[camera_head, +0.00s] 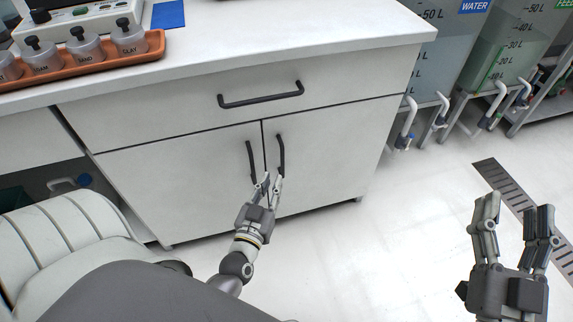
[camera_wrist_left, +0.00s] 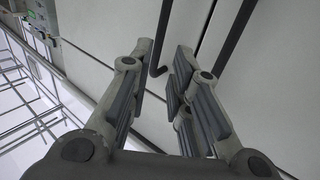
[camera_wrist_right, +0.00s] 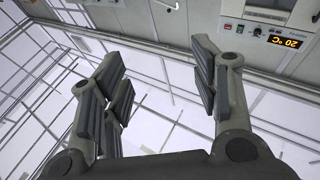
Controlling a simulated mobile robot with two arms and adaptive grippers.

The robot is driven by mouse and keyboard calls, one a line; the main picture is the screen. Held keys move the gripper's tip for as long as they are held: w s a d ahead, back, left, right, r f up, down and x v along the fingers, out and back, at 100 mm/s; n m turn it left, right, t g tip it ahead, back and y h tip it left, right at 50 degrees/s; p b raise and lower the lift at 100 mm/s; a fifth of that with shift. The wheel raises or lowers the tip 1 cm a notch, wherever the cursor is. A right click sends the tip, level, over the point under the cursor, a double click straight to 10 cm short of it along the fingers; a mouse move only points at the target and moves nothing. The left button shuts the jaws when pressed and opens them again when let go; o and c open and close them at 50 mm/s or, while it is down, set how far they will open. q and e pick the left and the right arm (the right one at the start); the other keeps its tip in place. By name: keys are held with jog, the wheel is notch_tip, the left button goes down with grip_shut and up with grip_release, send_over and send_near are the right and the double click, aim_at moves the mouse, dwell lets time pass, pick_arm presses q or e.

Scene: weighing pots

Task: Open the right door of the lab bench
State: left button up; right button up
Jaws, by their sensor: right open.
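The lab bench has a right door (camera_head: 325,150) and a left door (camera_head: 180,180), side by side and both closed. The right door's black bar handle (camera_head: 281,155) and the left door's handle (camera_head: 249,160) stand close together beside the seam. My left gripper (camera_head: 269,181) is just below the handles, nearest the right one's lower end. In the left wrist view its fingers (camera_wrist_left: 165,62) are apart, with the lower end of one handle (camera_wrist_left: 155,70) between or just beyond the tips; contact is unclear. My right gripper (camera_head: 513,208) is open and empty, away from the bench.
A drawer (camera_head: 200,110) with a long handle (camera_head: 262,95) is above the doors. An orange tray (camera_head: 120,57) with several labelled pots is on the white bench top (camera_head: 300,30). Water tanks (camera_head: 455,40) with taps stand at right. The floor (camera_head: 400,240) before the right door is clear.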

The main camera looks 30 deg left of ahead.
aim_at(282, 161)
pick_arm(q)
jog(key=b+x, duration=0.1)
jog(key=x, duration=0.7)
jog(key=shift+f+b, duration=0.15)
jog(key=shift+b, duration=0.25)
jog(key=shift+x, duration=0.9)
pick_arm(e)
jog(key=s+r+t+y, duration=0.2)
jog(key=s+r+t, duration=0.3)
jog(key=r, duration=0.2)
jog(key=shift+s+d+r+t, duration=0.15)
jog(key=shift+s+r+t, duration=0.1)
jog(key=shift+t, duration=0.05)
pick_arm(q)
jog(key=shift+c, duration=0.4)
grip_shut()
